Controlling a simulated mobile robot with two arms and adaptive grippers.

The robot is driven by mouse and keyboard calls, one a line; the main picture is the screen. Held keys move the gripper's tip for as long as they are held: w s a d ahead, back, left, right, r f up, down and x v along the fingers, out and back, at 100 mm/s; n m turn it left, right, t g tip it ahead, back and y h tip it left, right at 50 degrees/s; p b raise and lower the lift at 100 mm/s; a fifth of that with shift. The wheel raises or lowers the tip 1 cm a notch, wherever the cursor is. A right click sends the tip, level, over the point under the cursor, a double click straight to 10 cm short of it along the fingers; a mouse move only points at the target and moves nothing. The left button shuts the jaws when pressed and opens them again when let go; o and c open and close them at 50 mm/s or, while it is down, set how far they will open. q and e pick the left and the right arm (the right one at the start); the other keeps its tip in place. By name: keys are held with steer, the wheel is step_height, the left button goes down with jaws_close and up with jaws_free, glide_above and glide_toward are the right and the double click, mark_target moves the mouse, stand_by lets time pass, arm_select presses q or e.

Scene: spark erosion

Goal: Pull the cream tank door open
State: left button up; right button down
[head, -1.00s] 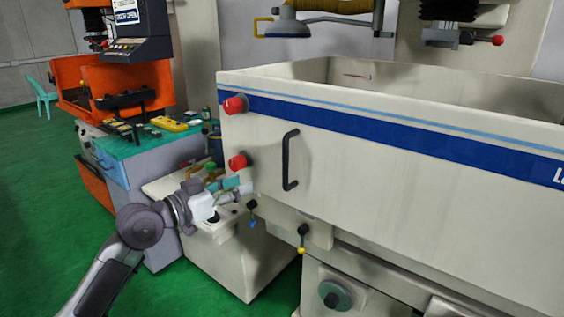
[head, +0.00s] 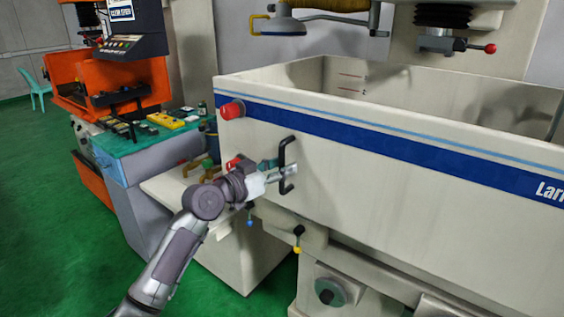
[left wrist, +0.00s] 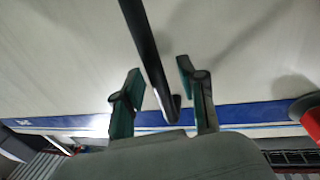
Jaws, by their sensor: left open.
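The cream tank door (head: 400,180) with its blue stripe faces me on the right in the head view, and looks closed. Its black bar handle (head: 284,165) stands upright near the left end of the door. My left gripper (head: 290,172) is at the handle, with its fingers close to it. In the left wrist view the handle (left wrist: 148,50) runs down between the two open fingers (left wrist: 163,92), with visible gaps on both sides. The door's surface (left wrist: 230,40) fills the background there. My right gripper is not in view.
A red knob (head: 231,109) sits on the tank's left edge, with another red knob (head: 234,162) lower, partly behind my gripper. Levers with yellow (head: 298,240) and blue ends hang below the door. An orange machine (head: 110,90) stands at the left; green floor is open at the lower left.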

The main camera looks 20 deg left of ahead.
arm_select(q)
steer(key=shift+w+d, duration=0.15)
jaws_close()
steer(key=shift+f, duration=0.1)
stand_by(0.4)
